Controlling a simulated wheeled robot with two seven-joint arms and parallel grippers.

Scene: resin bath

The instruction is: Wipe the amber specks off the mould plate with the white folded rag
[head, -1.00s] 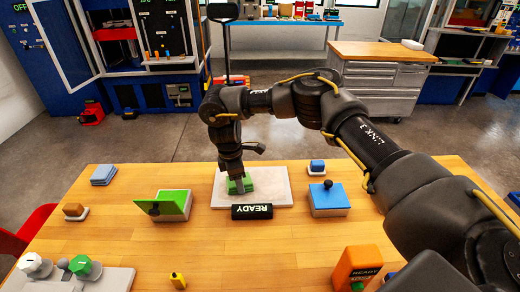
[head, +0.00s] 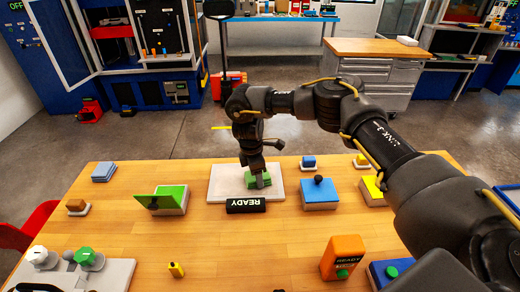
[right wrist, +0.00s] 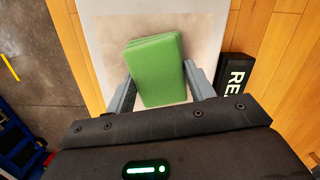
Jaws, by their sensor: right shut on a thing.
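A green folded pad (head: 251,181) lies on the pale mould plate (head: 221,187), right of its middle. No white rag shows; the pad in my grip is green. My right gripper (head: 261,182) points down over the plate, shut on the pad. In the right wrist view the pad (right wrist: 156,68) sits between my two grey fingers, its layers visible along one side. The plate (right wrist: 112,28) there has a faint brownish tint; I cannot make out separate amber specks. The pad and fingers hide part of the plate. My left gripper is not in view.
A black READY block (head: 245,205) stands at the plate's front edge. A green box with a raised lid (head: 168,198) is at left, a blue box with a black knob (head: 320,195) at right. An orange box (head: 343,257) stands in front. The table's front middle is mostly clear.

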